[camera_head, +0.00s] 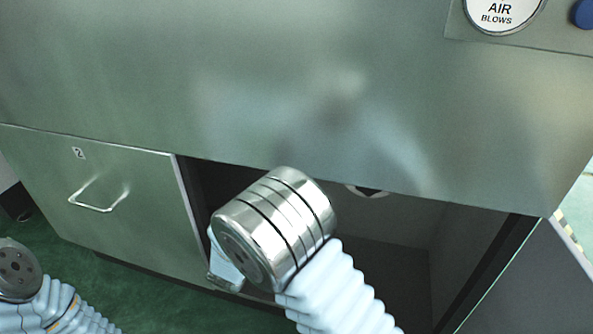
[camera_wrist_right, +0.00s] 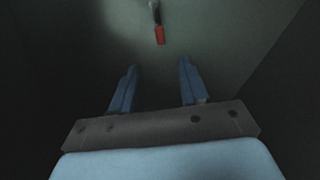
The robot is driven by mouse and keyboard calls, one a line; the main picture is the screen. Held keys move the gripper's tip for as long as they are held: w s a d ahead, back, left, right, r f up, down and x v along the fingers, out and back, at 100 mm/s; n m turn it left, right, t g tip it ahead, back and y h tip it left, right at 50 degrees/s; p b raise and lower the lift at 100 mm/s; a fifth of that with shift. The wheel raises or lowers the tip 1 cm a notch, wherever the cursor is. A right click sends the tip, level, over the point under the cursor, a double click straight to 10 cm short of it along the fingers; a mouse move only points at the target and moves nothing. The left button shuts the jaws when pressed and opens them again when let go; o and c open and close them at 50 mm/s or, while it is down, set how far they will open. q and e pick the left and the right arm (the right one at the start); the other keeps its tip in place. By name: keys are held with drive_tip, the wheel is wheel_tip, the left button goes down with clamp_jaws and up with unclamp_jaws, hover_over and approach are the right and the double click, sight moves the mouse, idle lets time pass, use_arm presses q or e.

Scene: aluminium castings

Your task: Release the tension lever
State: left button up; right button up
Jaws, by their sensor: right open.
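A lever with a red tip (camera_wrist_right: 160,35) and a grey shaft shows at the top middle of the right wrist view. It lies ahead of my right gripper (camera_wrist_right: 157,69), in line with the gap between its two blue fingers. The fingers are apart with nothing between them, and they do not touch the lever. In the head view my right wrist is in front of the dark opening of the cabinet, and the fingers and lever are hidden there. Of my left arm only a part shows at the lower left; its gripper is out of view.
The grey metal cabinet (camera_head: 150,70) fills the head view, with an open dark bay (camera_head: 400,260) below its overhanging front. A closed door with a handle (camera_head: 95,205), marked 2, is left of the bay. A round "AIR BLOWS" label (camera_head: 500,12) is at the upper right.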

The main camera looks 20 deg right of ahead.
drive_tip(key=b+x, duration=0.2)
drive_tip(key=x, duration=1.1)
drive_tip(key=shift+w+b, duration=0.2)
drive_tip(key=shift+b, duration=0.15)
drive_tip(key=shift+d, duration=0.15)
clamp_jaws()
